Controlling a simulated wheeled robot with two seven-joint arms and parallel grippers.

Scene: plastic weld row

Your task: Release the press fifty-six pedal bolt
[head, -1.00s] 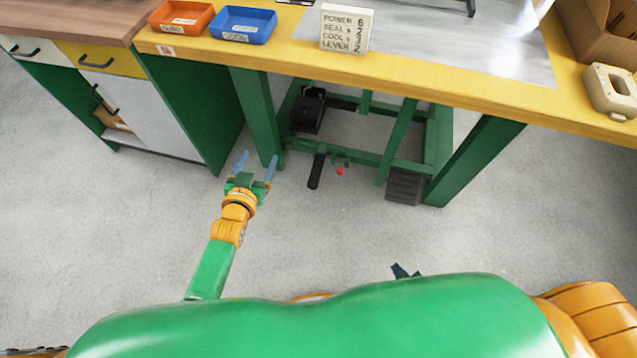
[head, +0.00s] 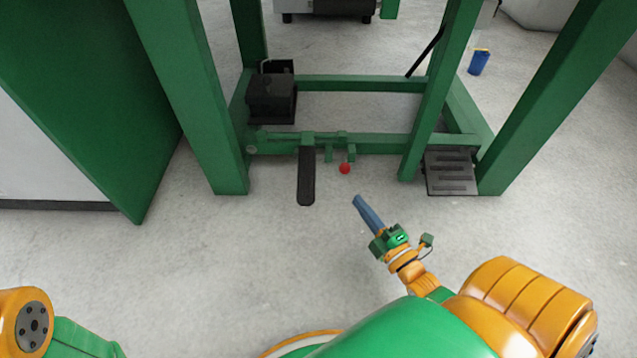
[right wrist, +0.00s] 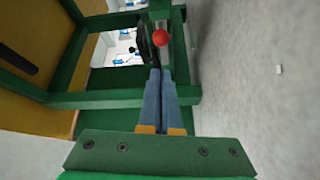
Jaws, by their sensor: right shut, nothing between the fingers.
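The bolt shows as a red ball knob (head: 344,168) on the low green cross rail, just right of the long black pedal (head: 306,178). The knob also shows in the right wrist view (right wrist: 160,38), beyond my fingertips. My right gripper (head: 358,203) is below and slightly right of the knob in the head view, apart from it. Its blue fingers are together and empty, and the right wrist view shows them side by side (right wrist: 160,72). My left gripper is out of view; only part of my left arm shows at the lower left.
The green press frame (head: 370,144) stands ahead, with a black box (head: 271,97) at its left and a ribbed black footplate (head: 450,172) at its right. A green cabinet side (head: 90,90) is at the left. A blue can (head: 479,62) stands behind. The floor in front is clear.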

